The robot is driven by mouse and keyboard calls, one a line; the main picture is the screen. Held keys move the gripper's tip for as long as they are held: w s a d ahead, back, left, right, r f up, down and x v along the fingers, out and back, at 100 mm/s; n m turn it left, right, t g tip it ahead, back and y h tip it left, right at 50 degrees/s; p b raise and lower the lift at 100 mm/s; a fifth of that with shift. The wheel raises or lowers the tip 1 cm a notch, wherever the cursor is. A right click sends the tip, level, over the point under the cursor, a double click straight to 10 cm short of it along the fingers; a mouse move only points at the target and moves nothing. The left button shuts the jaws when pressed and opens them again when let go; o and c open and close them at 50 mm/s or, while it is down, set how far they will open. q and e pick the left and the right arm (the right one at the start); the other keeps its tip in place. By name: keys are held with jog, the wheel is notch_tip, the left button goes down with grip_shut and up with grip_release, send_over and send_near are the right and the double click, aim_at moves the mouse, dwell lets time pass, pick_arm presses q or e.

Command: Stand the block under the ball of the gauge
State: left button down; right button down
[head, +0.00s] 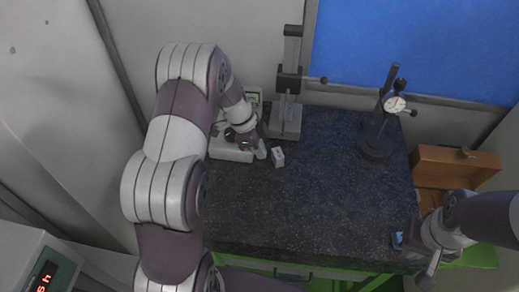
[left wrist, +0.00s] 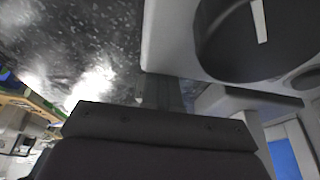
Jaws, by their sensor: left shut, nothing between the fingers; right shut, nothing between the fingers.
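A small pale block (head: 278,157) lies on the dark speckled granite plate (head: 320,215), just right of my left gripper (head: 261,153). My left gripper is shut and empty, pointing down close beside the block; I cannot tell whether they touch. In the left wrist view my fingers (left wrist: 160,92) show in front of a white device. The dial gauge (head: 396,104) is on a dark stand (head: 375,148) at the back right of the plate; its ball is too small to make out. My right gripper (head: 432,268) is shut and empty near the plate's front right corner.
A white device (head: 230,150) stands directly behind and left of my left gripper. A column stand (head: 285,118) rises at the back. A wooden box (head: 455,163) is right of the plate. The middle and front of the plate are clear.

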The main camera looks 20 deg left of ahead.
pick_arm(q)
jog(key=shift+r, duration=0.1)
jog(key=shift+d, duration=0.1)
dwell(0.3)
jog(key=shift+w+d+b, duration=0.25)
jog(key=shift+d+b, duration=0.2)
jog(key=shift+d, duration=0.45)
jog(key=p+v, duration=0.1)
jog(key=v, duration=0.3)
jog(key=shift+a, duration=0.25)
jog(key=shift+s+a+r, duration=0.1)
jog(key=shift+s+r, duration=0.05)
dwell(1.5)
